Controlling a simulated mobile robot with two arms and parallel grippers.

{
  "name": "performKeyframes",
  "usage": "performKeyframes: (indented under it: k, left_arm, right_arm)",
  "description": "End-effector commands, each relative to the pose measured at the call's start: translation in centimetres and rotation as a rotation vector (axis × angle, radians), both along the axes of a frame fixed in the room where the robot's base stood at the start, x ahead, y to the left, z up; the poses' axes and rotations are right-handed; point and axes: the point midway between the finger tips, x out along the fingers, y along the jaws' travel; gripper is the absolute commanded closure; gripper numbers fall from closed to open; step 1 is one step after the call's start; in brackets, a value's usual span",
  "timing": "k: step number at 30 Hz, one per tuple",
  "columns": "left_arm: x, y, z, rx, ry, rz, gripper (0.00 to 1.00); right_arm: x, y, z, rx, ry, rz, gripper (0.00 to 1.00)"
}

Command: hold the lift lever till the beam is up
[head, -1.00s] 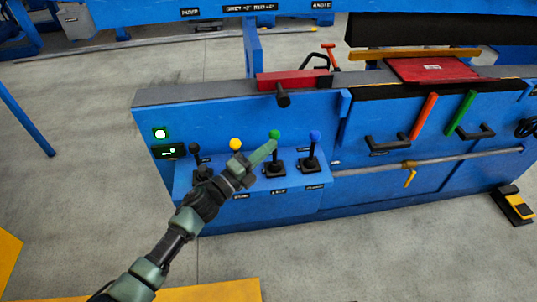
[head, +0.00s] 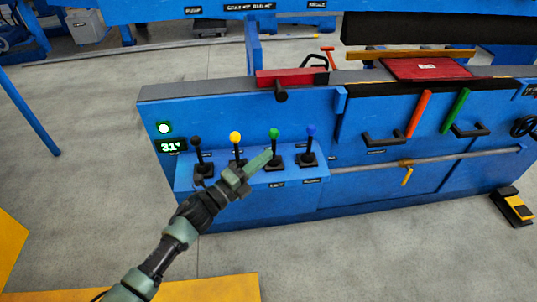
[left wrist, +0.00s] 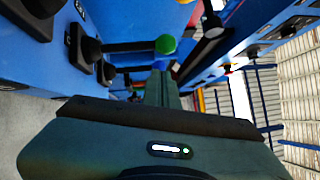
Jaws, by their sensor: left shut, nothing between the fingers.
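A green-knobbed lever (head: 273,134) stands upright on the blue console, third in a row; the small label under it seems to read LIFT. My left gripper (head: 267,154) is shut and empty, its tips by the green lever's shaft, a little below the knob. I cannot tell if they touch it. In the left wrist view the green knob (left wrist: 165,44) shows just beyond the shut fingers (left wrist: 161,88). The long black beam (head: 430,29) spans above the red panel (head: 430,68) at upper right, with a gap between them. My right gripper is not in view.
Black (head: 196,142), yellow (head: 235,137) and blue (head: 311,130) levers stand close beside the green one. A green lamp (head: 164,128) is lit above a display (head: 171,146) reading about 31°. A yellow-black pedal (head: 514,207) lies on the floor at right.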

Motion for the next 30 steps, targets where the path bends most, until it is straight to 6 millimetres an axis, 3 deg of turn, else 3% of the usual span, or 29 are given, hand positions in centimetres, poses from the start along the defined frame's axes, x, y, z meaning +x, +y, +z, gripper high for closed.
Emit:
performKeyframes:
  k: [13,30]
  left_arm:
    - [-5.4,5.2,-1.2,0.002,0.001,0.002,1.0]
    - [-6.2,5.9,-1.2,0.0,-0.001,0.001,1.0]
  right_arm:
    - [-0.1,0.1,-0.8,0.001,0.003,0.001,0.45]
    - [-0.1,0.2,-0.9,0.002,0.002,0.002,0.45]
